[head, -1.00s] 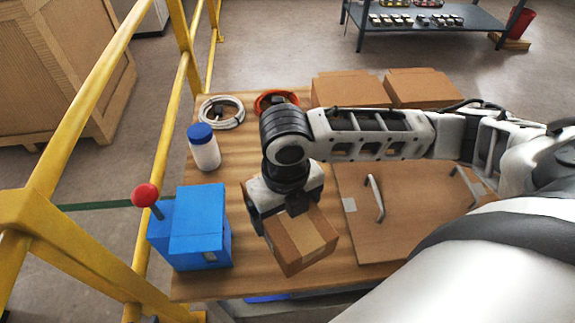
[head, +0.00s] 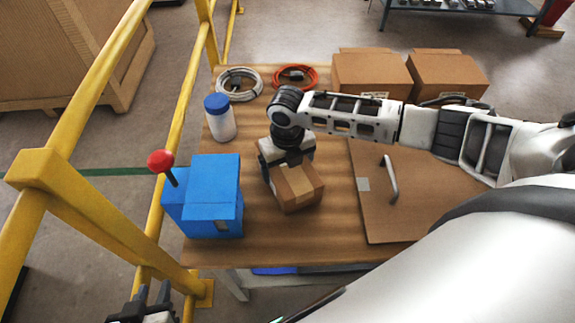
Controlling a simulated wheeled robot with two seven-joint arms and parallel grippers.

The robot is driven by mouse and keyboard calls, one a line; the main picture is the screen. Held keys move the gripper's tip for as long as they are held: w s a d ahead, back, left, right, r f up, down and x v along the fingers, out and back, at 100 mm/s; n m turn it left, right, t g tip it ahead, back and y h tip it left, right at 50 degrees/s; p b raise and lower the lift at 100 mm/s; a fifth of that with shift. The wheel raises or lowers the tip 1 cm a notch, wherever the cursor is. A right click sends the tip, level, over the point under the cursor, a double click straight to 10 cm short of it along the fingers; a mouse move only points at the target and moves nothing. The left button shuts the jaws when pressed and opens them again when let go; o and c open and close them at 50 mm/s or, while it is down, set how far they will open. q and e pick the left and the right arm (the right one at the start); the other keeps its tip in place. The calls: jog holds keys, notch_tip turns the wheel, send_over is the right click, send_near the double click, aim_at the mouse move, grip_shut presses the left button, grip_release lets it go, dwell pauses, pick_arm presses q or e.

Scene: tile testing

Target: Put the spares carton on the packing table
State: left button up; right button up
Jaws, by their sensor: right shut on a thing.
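The small brown carton (head: 300,187) with a paler tape strip is in the middle of the head view, over the wooden packing table (head: 270,243). My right gripper (head: 291,173) is shut on it from above and behind, hiding its far left part. The carton is at or very near the tabletop; I cannot tell whether it touches. My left gripper (head: 152,303) shows at the bottom left, its two fingers apart and empty, outside the table's front edge.
A blue box with a red-knobbed lever (head: 205,195) stands left of the carton. Behind are a white bottle with blue lid (head: 220,118), a white cable coil (head: 240,84), an orange coil (head: 296,76) and two larger cartons (head: 372,75). A handled brown panel (head: 400,215) lies right. Yellow rails (head: 90,225) run along the left.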

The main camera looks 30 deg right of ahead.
jog(key=shift+f, duration=0.15)
jog(key=shift+f, duration=0.2)
jog(key=o, duration=1.1)
jog(key=shift+c, duration=0.2)
jog(key=shift+r, duration=0.2)
notch_tip(320, 180, up, 12)
